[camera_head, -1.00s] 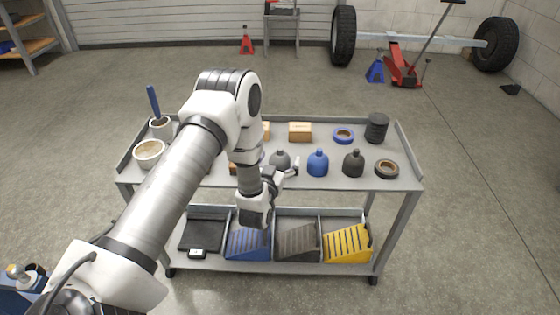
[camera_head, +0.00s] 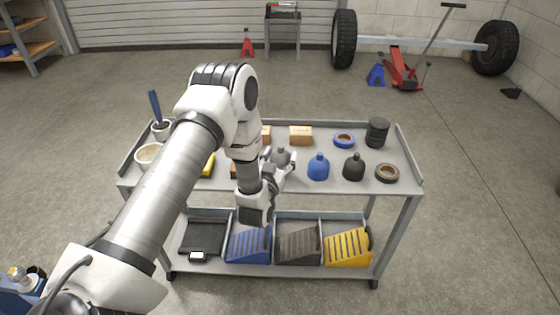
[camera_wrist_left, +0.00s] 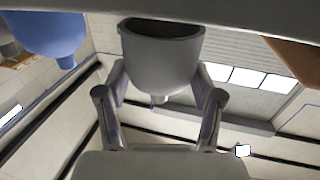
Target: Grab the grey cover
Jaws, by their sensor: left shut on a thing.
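The grey cover (camera_head: 280,157) is a small dome with a nub, at the middle of the cart's top tray. My left gripper (camera_head: 279,160) has a finger on each side of it and is shut on it. The cover appears slightly above the tray. In the left wrist view the grey cover (camera_wrist_left: 163,62) sits between the two fingers (camera_wrist_left: 160,98). My arm hides part of the cart's left side. My right gripper is not in view.
A blue cover (camera_head: 318,168) and a black cover (camera_head: 353,168) stand to the right, with a tape roll (camera_head: 387,173) beyond. Behind are a cardboard box (camera_head: 301,136), a blue tape roll (camera_head: 343,140) and a black cylinder (camera_head: 377,132).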

